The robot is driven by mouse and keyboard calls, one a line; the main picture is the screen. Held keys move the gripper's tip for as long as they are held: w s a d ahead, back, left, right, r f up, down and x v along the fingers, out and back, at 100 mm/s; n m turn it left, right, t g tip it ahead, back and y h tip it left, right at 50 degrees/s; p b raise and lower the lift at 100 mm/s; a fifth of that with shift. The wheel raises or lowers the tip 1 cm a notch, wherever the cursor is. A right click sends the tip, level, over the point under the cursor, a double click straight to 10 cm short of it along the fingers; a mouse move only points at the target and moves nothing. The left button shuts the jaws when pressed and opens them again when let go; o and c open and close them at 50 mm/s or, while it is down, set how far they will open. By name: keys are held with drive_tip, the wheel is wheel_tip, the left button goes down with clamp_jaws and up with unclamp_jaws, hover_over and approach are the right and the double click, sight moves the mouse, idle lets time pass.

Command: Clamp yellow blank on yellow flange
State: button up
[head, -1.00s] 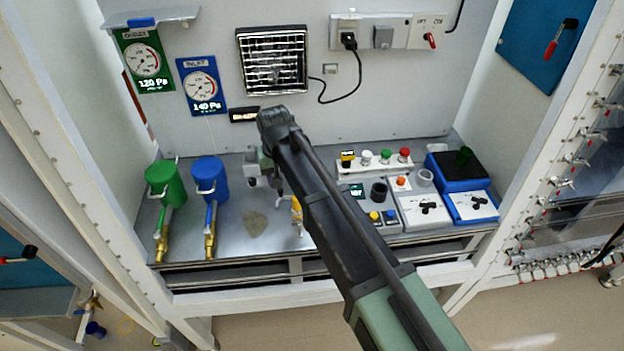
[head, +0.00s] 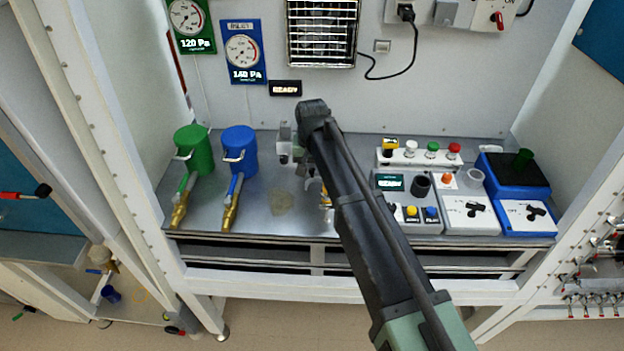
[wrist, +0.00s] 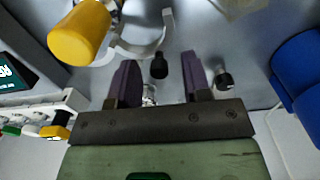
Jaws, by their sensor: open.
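A yellow cylindrical part (wrist: 80,33) is at the upper left of the wrist view. A pale curved clamp-like piece (wrist: 143,50) lies beside it. I cannot tell blank from flange here. In the head view a small yellow bit (head: 326,198) shows beside my arm, which hides most of it. My gripper (wrist: 159,64) is open, its two dark fingers apart. A black knob-like end (wrist: 159,68) appears between the fingers, with no visible grip on it. A second small dark knob (wrist: 223,80) is right of the right finger.
Green (head: 193,150) and blue (head: 239,152) canisters with brass-ended pipes stand at the left. Control boxes with buttons (head: 410,213) and a blue-based device (head: 512,175) fill the right. A stained patch of bench (head: 282,203) is clear of objects.

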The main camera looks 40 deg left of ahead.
drive_tip(key=shift+c, duration=0.3)
clamp_jaws()
drive_tip(key=shift+s+d+n, duration=0.1)
drive_tip(key=shift+n, duration=0.2)
drive_tip(key=n, duration=0.1)
drive_tip(key=s+n, duration=0.1)
drive_tip(key=n, duration=0.1)
drive_tip(key=s+d+n, duration=0.1)
drive_tip(key=n, duration=0.1)
drive_tip(key=shift+s+d+n, duration=0.25)
drive_tip(key=shift+n, duration=0.65)
drive_tip(key=shift+s+d+n, duration=0.2)
drive_tip(key=shift+d+n, duration=0.1)
drive_tip(key=shift+n, duration=0.6)
drive_tip(key=shift+s+d+n, duration=0.25)
drive_tip(key=shift+n, duration=0.65)
